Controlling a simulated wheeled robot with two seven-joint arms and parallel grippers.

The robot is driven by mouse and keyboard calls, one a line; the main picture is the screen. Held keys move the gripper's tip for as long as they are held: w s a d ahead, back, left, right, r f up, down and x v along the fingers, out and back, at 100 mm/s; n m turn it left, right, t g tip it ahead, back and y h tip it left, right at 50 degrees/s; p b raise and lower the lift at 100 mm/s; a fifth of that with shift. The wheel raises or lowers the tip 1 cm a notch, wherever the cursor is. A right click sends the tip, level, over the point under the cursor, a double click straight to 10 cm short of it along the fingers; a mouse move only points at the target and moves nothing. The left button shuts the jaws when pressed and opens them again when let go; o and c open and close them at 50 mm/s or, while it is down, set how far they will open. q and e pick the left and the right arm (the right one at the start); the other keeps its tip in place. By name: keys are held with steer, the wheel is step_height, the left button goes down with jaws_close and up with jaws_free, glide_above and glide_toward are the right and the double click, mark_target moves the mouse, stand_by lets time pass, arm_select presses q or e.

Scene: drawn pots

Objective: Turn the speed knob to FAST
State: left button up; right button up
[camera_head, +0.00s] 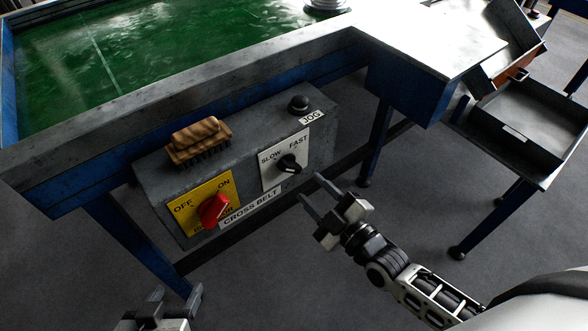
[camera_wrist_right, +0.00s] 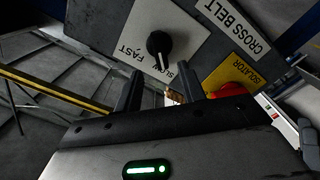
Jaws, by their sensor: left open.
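The speed knob (camera_head: 289,163) is a black knob on a white plate (camera_head: 272,178) marked SLOW at left and FAST at right. My left gripper (camera_head: 177,293) is open and empty at the bottom left, away from the control box.
The grey control box (camera_head: 158,185) also carries a red isolator switch (camera_head: 214,209) on a yellow plate, a black JOG button (camera_head: 298,103) and a wooden brush (camera_head: 198,142) on top. A blue table leg (camera_head: 135,240) stands at left. The floor in front is clear.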

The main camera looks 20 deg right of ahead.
mark_target(293, 171)
steer(key=x, duration=0.7)
steer(key=shift+w+f, duration=0.1)
jaws_close()
